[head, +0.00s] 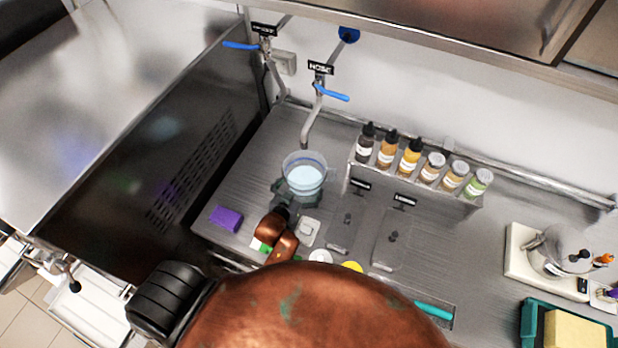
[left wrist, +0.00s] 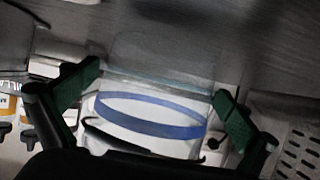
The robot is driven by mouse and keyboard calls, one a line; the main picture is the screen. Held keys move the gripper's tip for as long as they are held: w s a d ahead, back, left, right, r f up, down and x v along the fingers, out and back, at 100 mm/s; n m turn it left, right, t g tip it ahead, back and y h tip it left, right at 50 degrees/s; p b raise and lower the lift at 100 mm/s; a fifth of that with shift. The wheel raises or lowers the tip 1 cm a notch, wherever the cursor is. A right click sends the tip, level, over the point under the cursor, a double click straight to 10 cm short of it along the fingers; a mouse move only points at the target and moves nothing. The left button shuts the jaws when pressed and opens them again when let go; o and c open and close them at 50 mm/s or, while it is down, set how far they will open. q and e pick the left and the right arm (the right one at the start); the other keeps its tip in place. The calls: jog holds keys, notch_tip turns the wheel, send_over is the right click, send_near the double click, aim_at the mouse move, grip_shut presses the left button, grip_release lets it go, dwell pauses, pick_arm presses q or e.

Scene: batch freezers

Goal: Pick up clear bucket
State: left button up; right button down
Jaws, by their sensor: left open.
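The clear bucket (head: 304,177) stands on the steel counter below the spout of a pipe with a blue handle. It looks round and see-through, with something pale inside. In the left wrist view the bucket (left wrist: 150,125) shows a blue band and lies between the two green finger pads. My left gripper (head: 301,192) is open, with one finger on each side of the bucket, low on its near side. In the left wrist view a small gap shows between the pads of the gripper (left wrist: 157,105) and the bucket wall. My right gripper is not in view.
A bottle rack (head: 415,188) with several bottles stands right of the bucket. A purple block (head: 227,218) lies to its left. The tap pipe (head: 309,125) hangs just behind the bucket. A dark vented machine side (head: 150,160) borders the counter's left.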

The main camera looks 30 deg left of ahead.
aim_at(306, 180)
pick_arm(q)
jog(key=x, duration=0.3)
jog(key=shift+w, duration=0.25)
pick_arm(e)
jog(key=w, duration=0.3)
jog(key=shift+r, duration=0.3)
pick_arm(q)
jog(key=shift+c, duration=0.7)
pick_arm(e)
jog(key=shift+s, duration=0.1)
pick_arm(q)
jog(key=c, duration=1.4)
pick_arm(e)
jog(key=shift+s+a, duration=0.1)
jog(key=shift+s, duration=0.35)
pick_arm(q)
jog(key=shift+r, duration=0.2)
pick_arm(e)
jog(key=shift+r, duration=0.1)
